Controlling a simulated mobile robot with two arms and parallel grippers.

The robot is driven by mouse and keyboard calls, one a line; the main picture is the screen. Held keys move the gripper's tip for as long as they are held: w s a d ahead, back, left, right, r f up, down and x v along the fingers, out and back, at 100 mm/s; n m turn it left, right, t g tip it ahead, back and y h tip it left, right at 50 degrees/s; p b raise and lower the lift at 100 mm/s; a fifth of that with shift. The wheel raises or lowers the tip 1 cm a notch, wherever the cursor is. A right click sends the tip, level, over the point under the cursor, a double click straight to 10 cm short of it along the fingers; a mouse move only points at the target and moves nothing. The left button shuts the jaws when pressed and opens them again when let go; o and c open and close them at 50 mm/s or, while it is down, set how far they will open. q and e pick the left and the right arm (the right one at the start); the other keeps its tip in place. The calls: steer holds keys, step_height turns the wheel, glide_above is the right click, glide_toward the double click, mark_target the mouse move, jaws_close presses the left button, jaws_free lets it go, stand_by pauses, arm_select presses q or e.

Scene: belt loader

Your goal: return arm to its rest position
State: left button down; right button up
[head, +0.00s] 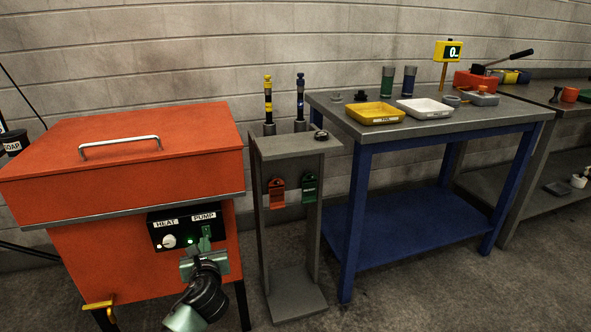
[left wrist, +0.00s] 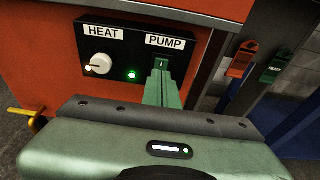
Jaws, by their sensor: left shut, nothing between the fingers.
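My left gripper (head: 206,234) is in front of the control panel on the orange machine (head: 150,190). Its green fingers are shut with nothing between them. In the left wrist view the fingertips (left wrist: 160,82) are at the dark PUMP switch (left wrist: 162,63) and cover its lower part; I cannot tell whether they touch it. The black panel (left wrist: 115,50) also carries a white HEAT knob (left wrist: 98,64) and a lit green lamp (left wrist: 131,75). My right gripper is not in view.
A grey stand (head: 295,145) with an orange tag (head: 276,192) and a green tag (head: 309,188) is right of the machine. Beyond it is a blue-legged table (head: 455,126) with yellow and white trays. A yellow valve handle (head: 98,305) is low on the machine's left.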

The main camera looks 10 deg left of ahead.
arm_select(q)
steer(key=s+d+f+n+g+h, duration=0.25)
steer(key=s+d+f+n, duration=0.25)
steer(key=s+f+n, duration=0.3)
steer(key=s+d+f+n+g+h, duration=0.25)
steer(key=s+d+f+n, duration=0.3)
steer(key=s+f, duration=0.5)
steer(key=s+d+f+n+g+h, duration=0.1)
steer(key=s+d+f+n+g, duration=0.25)
steer(key=s+f+n, duration=0.55)
steer(key=s+d+f+n+g+h, duration=0.2)
steer(key=s+d+f+n, duration=0.3)
steer(key=s, duration=0.4)
steer(key=s+a+f+p, duration=0.1)
steer(key=s+f+p, duration=0.1)
steer(key=s+p, duration=0.7)
steer(key=s+a+f+g+p, duration=0.1)
steer(key=s+a+f+p, duration=0.1)
steer(key=s+p, duration=0.7)
steer(key=shift+a, duration=0.15)
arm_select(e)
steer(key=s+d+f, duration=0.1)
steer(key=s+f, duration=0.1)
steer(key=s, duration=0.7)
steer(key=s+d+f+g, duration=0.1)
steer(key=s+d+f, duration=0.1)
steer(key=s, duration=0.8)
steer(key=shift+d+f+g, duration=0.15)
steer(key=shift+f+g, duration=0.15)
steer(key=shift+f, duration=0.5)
